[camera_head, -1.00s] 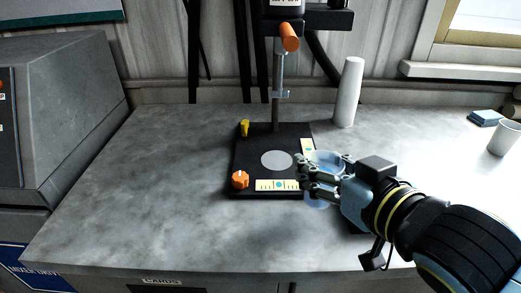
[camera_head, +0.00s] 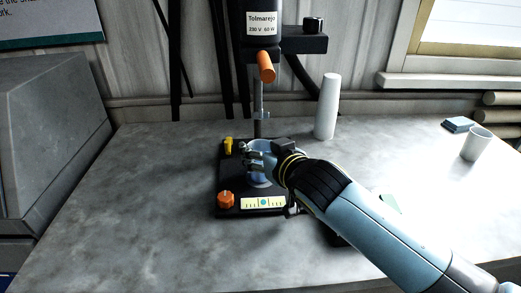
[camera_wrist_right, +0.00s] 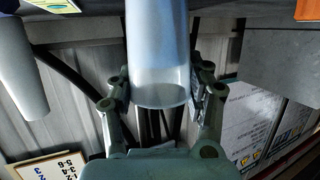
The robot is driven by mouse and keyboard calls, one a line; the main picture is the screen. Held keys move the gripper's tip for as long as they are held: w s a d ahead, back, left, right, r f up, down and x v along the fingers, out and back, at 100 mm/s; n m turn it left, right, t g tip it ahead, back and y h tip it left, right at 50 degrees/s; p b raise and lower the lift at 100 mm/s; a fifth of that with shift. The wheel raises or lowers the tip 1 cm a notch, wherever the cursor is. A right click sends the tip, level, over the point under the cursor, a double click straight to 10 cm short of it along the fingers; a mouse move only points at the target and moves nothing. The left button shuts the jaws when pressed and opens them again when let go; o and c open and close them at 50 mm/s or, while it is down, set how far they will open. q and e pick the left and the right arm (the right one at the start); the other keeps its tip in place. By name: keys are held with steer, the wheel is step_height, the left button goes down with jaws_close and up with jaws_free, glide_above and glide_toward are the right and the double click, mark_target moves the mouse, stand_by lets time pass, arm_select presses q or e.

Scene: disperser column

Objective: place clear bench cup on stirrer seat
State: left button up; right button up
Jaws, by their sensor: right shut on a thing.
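The clear bench cup (camera_head: 259,180) is a pale bluish see-through cup over the middle of the dark stirrer base (camera_head: 233,186). I cannot tell whether its bottom touches the base. My right gripper (camera_head: 254,160) is shut on the cup, reaching in from the right. In the right wrist view the cup (camera_wrist_right: 158,45) stands between the two fingers of that gripper (camera_wrist_right: 160,88). The round pale stirrer seat is hidden behind the cup and gripper. My left gripper is not in view.
The base carries an orange knob (camera_head: 226,199), a yellow piece (camera_head: 228,146) and a scale label (camera_head: 263,203). An upright rod (camera_head: 258,100) with an orange handle (camera_head: 266,66) rises behind. A white cylinder (camera_head: 327,107) stands back right. The left counter is clear.

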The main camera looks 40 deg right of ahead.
steer(key=shift+f, duration=0.15)
steer(key=o, duration=1.3)
steer(key=shift+s+r, duration=0.15)
steer(key=shift+r, duration=0.05)
steer(key=v, duration=1.1)
steer(key=shift+s+a+r+b, duration=0.1)
steer(key=shift+s+r+b, duration=0.05)
steer(key=shift+s+b, duration=0.25)
